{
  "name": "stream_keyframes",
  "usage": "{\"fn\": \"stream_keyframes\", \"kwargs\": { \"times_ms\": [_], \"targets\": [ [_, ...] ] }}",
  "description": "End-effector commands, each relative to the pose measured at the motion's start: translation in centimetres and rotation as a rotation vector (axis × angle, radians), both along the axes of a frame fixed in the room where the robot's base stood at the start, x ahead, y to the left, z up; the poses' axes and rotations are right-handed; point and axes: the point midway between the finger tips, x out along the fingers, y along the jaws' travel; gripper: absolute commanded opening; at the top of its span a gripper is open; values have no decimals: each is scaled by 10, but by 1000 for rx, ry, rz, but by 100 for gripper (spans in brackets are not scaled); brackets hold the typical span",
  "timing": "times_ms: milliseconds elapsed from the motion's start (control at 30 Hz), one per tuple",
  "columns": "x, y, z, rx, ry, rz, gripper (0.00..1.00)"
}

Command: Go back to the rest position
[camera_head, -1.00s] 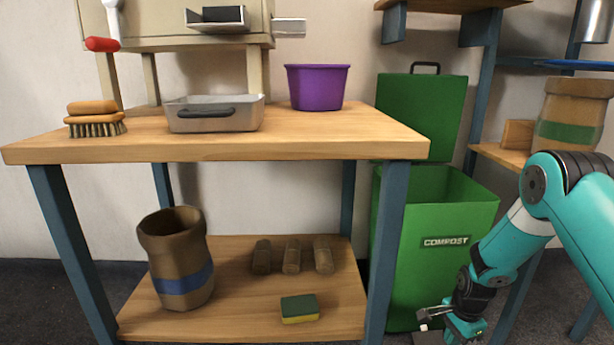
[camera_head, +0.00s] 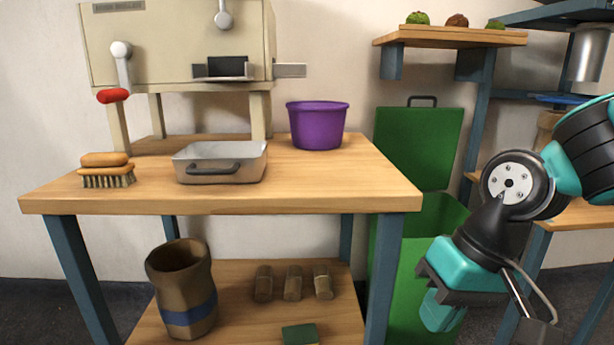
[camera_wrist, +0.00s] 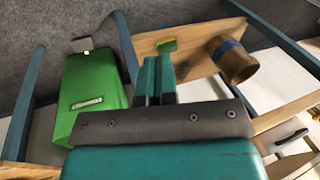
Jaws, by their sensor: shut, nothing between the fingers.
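My gripper (camera_wrist: 155,80) shows in the wrist view as two teal fingers pressed together, with nothing between them. In the head view my gripper (camera_head: 441,312) is at the lower right, in front of the green compost bin (camera_head: 392,265) and right of the workbench. The wrist view shows the bin (camera_wrist: 95,95) left of the fingers.
The workbench (camera_head: 300,200) holds a brush (camera_head: 106,170), a metal tray (camera_head: 220,163), a purple tub (camera_head: 318,125) and a beige machine (camera_head: 175,50). Shelving (camera_head: 450,40) stands at right.

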Motion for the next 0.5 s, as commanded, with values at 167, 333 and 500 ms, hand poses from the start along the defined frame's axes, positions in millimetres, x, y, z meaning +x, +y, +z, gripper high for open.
{"fn": "stream_keyframes", "kwargs": {
  "times_ms": [167,333,500],
  "targets": [
    [-59,10,38,23,-71,246,0],
    [-95,11,66,35,-114,403,0],
    [-93,12,104,35,-110,397,0]
  ]
}}
